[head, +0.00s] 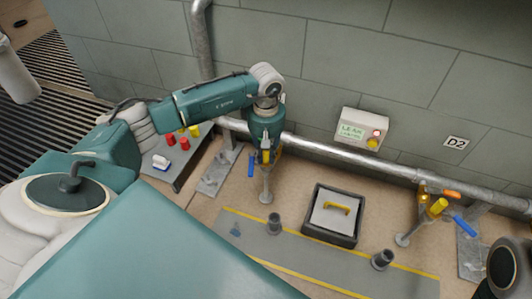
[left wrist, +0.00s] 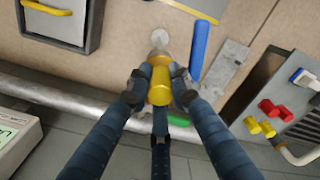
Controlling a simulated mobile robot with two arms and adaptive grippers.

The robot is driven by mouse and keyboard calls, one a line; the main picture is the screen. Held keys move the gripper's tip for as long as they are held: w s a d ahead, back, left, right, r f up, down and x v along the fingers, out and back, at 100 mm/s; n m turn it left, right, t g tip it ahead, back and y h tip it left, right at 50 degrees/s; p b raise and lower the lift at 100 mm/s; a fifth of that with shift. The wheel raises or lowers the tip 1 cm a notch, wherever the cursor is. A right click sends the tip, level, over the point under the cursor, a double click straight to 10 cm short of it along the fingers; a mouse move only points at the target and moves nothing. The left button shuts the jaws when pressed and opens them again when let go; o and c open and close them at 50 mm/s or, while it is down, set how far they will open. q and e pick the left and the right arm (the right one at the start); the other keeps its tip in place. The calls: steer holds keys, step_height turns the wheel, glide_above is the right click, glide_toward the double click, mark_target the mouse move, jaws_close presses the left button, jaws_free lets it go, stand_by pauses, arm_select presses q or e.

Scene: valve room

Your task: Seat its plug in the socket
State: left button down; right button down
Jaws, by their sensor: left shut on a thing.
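My left gripper (head: 266,156) reaches down at the wall pipe, over a valve stand with a blue lever (head: 250,166). A similar yellow fitting (head: 438,206) stands at the right valve stand. The blue lever (left wrist: 199,48) is beside the fitting, apart from the fingers. My right gripper does not show clearly.
The wall pipe (head: 340,151) runs behind. A dark tray (head: 313,233) with a yellow-handled lid stands on the floor. Two dark upright cylinders (head: 273,223) stand on the grey strip. Red and yellow pieces (head: 172,141) lie at left. A leak control box (head: 357,130) hangs on the wall.

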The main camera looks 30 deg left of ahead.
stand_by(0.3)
arm_select(q)
steer(key=c, duration=1)
jaws_free()
steer(key=shift+f, duration=0.1)
